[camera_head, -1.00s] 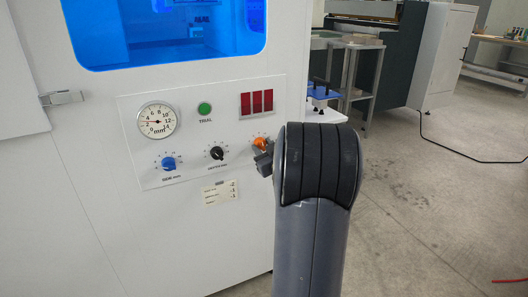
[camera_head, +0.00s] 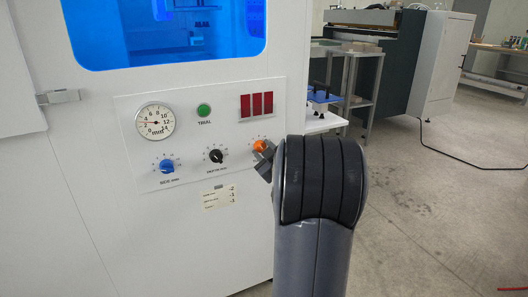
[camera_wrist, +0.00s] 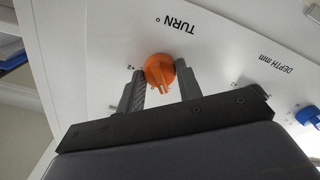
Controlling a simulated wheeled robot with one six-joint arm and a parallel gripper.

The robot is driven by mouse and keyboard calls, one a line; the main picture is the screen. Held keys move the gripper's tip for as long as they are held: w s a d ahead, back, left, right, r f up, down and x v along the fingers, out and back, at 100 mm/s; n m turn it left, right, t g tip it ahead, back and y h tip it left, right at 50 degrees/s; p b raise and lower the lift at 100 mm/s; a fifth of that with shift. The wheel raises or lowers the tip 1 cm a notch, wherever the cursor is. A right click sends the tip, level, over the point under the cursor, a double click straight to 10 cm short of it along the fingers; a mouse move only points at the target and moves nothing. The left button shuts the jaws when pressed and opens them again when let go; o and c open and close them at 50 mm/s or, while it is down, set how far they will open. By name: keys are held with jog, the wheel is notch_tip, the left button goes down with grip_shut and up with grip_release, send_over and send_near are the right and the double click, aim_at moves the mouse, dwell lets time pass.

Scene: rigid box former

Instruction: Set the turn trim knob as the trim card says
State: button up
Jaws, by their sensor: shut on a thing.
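The orange turn trim knob (camera_head: 259,146) is at the right of the white control panel, and it also shows in the wrist view (camera_wrist: 158,67) under the label TURN. My gripper (camera_wrist: 161,88) has a finger on each side of this knob and is shut on it. The knob's ridge points down between the fingers in the wrist view. The trim card (camera_head: 219,197) is a small pale label below the panel; its writing is too small to read. In the head view my arm hides the area right of the knob, and the knob's scale is not readable.
A black depth knob (camera_head: 216,157) and a blue side knob (camera_head: 167,166) sit left of the turn knob. Above are a round gauge (camera_head: 155,121), a green TRIAL button (camera_head: 204,110) and a red display (camera_head: 257,104). Open floor lies at the right.

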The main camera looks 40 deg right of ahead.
jog(key=o, duration=1)
jog(key=shift+s, duration=0.1)
jog(key=p+v, duration=0.2)
jog(key=v, duration=0.8)
jog(key=shift+s+a, duration=0.2)
jog(key=shift+s, duration=0.1)
jog(key=shift+w, duration=0.15)
jog(key=b+x, duration=0.1)
jog(key=x, duration=0.9)
jog(key=shift+w+d+b, duration=0.2)
jog(key=shift+w+b, duration=0.05)
jog(key=shift+b, duration=0.1)
jog(key=shift+s, duration=0.1)
